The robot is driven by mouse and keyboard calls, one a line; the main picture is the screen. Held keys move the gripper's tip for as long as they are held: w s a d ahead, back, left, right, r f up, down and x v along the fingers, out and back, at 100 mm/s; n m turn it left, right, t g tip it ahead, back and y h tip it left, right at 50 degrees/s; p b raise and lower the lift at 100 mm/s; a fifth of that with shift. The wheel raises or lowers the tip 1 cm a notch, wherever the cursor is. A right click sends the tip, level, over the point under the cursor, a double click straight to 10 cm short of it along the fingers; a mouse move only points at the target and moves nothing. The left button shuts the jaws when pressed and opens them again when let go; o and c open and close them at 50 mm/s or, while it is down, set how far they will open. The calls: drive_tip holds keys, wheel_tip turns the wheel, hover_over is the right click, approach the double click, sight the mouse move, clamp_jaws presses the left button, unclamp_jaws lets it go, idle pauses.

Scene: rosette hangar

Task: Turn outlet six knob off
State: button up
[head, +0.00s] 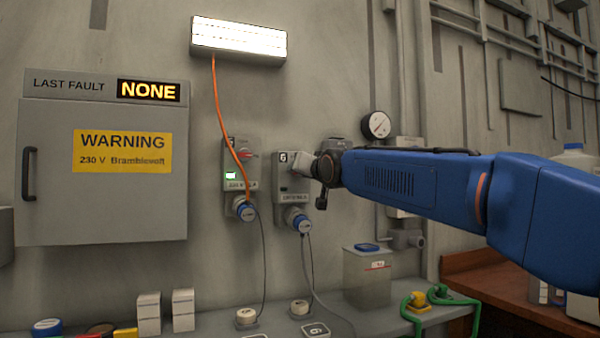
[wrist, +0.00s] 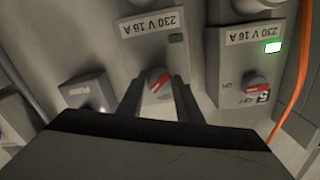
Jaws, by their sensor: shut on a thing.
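Outlet six (head: 283,198) is a grey wall box marked 6, with a blue plug (head: 297,220) in its lower socket. My gripper (head: 316,166) reaches its front from the right and hides its knob in the head view. In the wrist view, which is upside down, the outlet six knob (wrist: 158,82) is grey with a red and white pointer lying at a slant. My gripper's two dark fingers (wrist: 157,92) stand on either side of it, shut on it. The outlet's small indicator (wrist: 176,38) looks dark.
The neighbouring outlet (head: 236,170) on the left has a lit green indicator and a red-marked knob (wrist: 257,87). An orange cable (head: 222,120) hangs across it. A grey canister (head: 366,277) stands below my arm. The fault cabinet (head: 105,210) reads NONE.

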drive_tip(key=n, duration=1)
drive_tip(key=shift+d, duration=0.15)
drive_tip(key=shift+n, duration=0.4)
drive_tip(key=o, duration=1)
drive_tip(key=shift+o, duration=0.2)
drive_tip(key=v, duration=1.7)
drive_tip(key=shift+s, duration=0.15)
